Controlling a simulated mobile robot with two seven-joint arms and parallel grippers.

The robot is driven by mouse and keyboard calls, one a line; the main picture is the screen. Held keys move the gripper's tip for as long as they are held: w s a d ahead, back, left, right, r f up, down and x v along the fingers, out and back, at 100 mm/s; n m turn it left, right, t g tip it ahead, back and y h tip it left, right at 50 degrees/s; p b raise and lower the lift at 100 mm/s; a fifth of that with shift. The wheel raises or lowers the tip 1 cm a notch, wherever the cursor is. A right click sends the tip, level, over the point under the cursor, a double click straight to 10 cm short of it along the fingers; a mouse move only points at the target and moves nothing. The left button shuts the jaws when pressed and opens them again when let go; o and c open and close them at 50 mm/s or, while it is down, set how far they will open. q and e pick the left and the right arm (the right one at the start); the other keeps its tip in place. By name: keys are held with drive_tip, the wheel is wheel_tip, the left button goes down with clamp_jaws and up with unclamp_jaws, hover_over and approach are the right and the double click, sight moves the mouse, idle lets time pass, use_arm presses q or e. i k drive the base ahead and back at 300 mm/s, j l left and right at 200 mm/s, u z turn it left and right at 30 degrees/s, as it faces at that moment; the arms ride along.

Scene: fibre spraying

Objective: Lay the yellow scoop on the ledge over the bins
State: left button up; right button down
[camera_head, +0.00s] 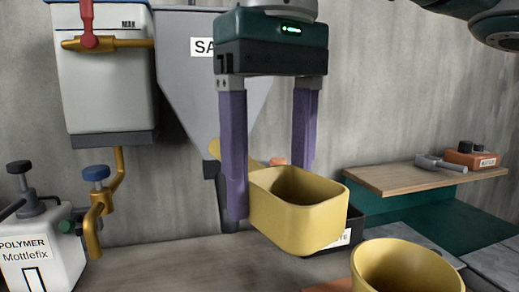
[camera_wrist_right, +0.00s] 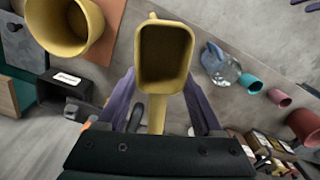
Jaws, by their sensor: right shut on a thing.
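The yellow scoop (camera_head: 300,212) has a deep, rounded-square cup with its opening facing up. It hangs in the air above the worktop. My right gripper (camera_head: 270,190) is shut on its handle, with purple fingers on either side. In the right wrist view the scoop (camera_wrist_right: 165,55) points away from the gripper (camera_wrist_right: 158,100), its handle between the fingers. The cup looks empty. A wooden ledge (camera_head: 400,176) on a teal support stands at the right, beyond the scoop. A black labelled bin (camera_head: 352,228) is partly hidden behind the scoop.
A yellow bucket (camera_head: 408,268) stands at the front right. A grey tool (camera_head: 440,163) and an orange box (camera_head: 472,155) occupy the ledge's far right; its left part is clear. A grey hopper (camera_head: 190,75) and a white tank (camera_head: 105,80) are behind.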

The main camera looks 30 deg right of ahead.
sight(385, 174)
drive_tip(key=l+u, duration=0.1)
drive_tip(key=l, duration=0.3)
drive_tip(key=k+l+u, duration=0.15)
drive_tip(key=l, duration=0.25)
drive_tip(key=l+u, duration=0.1)
drive_tip(key=l, duration=0.25)
drive_tip(key=k+l+u, duration=0.15)
drive_tip(key=l, duration=0.25)
drive_tip(key=k+l+u, duration=0.1)
drive_tip(key=l, duration=0.25)
drive_tip(key=k+l+u, duration=0.15)
drive_tip(key=l, duration=0.2)
